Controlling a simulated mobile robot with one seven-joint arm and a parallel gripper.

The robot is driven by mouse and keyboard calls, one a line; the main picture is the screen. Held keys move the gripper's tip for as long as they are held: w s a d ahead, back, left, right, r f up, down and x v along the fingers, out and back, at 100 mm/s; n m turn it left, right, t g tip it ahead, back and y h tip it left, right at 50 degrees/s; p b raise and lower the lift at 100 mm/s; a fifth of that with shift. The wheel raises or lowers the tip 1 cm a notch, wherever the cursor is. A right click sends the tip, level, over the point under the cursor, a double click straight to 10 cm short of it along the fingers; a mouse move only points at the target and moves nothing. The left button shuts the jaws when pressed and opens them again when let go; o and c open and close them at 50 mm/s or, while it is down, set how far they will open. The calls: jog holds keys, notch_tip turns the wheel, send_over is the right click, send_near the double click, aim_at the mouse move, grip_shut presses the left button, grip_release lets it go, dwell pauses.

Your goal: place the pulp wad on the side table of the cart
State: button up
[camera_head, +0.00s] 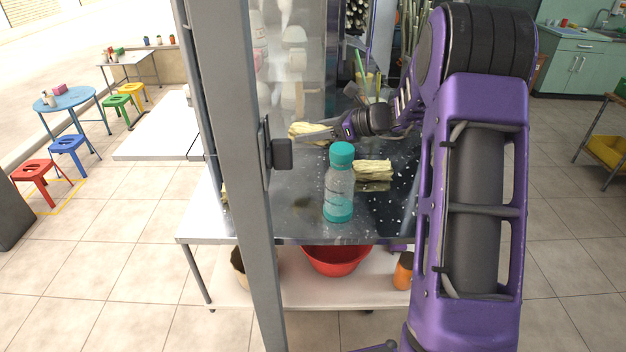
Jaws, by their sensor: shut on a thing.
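My gripper (306,137) reaches in from the right over the dark metal top of the cart (300,222). It is shut on a pale yellow fibrous pulp wad (301,128), which shows partly behind its fingers. Another similar wad (374,166) lies on the metal top, right of a bottle. A further yellowish piece (225,194) shows at the left edge, mostly hidden by the grey post. A white side table (152,136) extends at the cart's left, beyond the post; its visible top is bare.
A clear bottle with a teal cap (339,187) stands upright near the front of the top. A grey upright post (236,160) with a dark bracket stands between my gripper and the side table. A red basin (336,262) sits on the lower shelf. Stools and a blue table (66,101) stand farther left.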

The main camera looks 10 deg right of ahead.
aim_at(312, 176)
notch_tip(312, 176, down, 10)
jog(key=shift+f, duration=0.15)
dwell(0.3)
jog(key=shift+b, duration=0.3)
jog(key=shift+f, duration=0.35)
jog(key=o, duration=1.3)
jog(key=shift+r, duration=0.1)
jog(key=shift+o, duration=0.2)
jog(key=shift+s+d+r, duration=0.1)
jog(key=shift+d+r, duration=0.05)
jog(key=shift+r, duration=0.2)
jog(key=v, duration=1.1)
jog(key=shift+s+d, duration=0.2)
jog(key=shift+d, duration=0.1)
